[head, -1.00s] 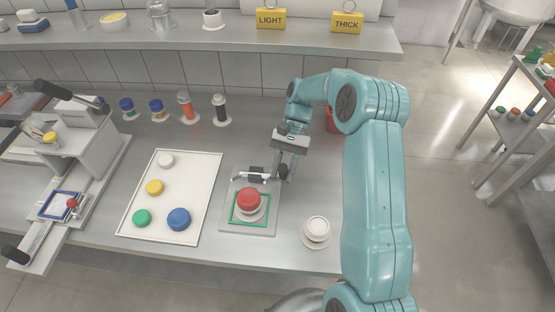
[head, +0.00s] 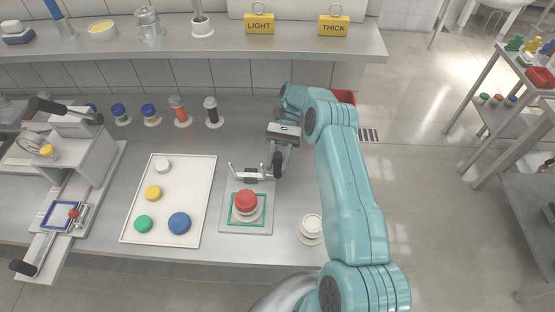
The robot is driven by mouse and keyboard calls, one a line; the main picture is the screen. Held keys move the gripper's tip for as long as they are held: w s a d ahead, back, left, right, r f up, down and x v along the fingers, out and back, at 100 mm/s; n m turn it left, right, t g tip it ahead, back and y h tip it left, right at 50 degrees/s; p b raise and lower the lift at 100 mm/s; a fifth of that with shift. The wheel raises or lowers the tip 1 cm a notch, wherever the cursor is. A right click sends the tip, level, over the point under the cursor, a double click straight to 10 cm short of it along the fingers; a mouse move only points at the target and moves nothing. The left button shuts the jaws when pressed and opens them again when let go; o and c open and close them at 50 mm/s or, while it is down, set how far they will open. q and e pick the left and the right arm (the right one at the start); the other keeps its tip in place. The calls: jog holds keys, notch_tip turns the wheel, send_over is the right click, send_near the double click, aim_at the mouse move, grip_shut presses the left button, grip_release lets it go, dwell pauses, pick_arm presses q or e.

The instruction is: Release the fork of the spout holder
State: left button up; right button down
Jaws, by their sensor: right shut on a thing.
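The spout holder (head: 232,219) is a grey plate on the bench with a green square outline. A red-capped spout (head: 246,201) sits on a pale round base inside that outline. The pale metal fork (head: 233,172) stands at the back edge of the plate, its two ends tilted up, apart from the red cap. A dark block sits at its middle. My right gripper (head: 279,162) reaches down at the fork's right end and is shut on its black knob (head: 277,167). The fingertips are partly hidden. My left gripper is not in view.
A white tray (head: 205,209) with several coloured caps lies left of the holder. A white round piece (head: 311,226) stands to the right, near the front edge. A lever press (head: 82,155) stands at far left. A red bin (head: 345,97) is behind my arm.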

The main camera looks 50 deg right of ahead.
jog(key=shift+f, duration=0.15)
jog(key=c, duration=1.2)
grip_release()
jog(key=shift+s, duration=0.1)
jog(key=shift+o, duration=0.2)
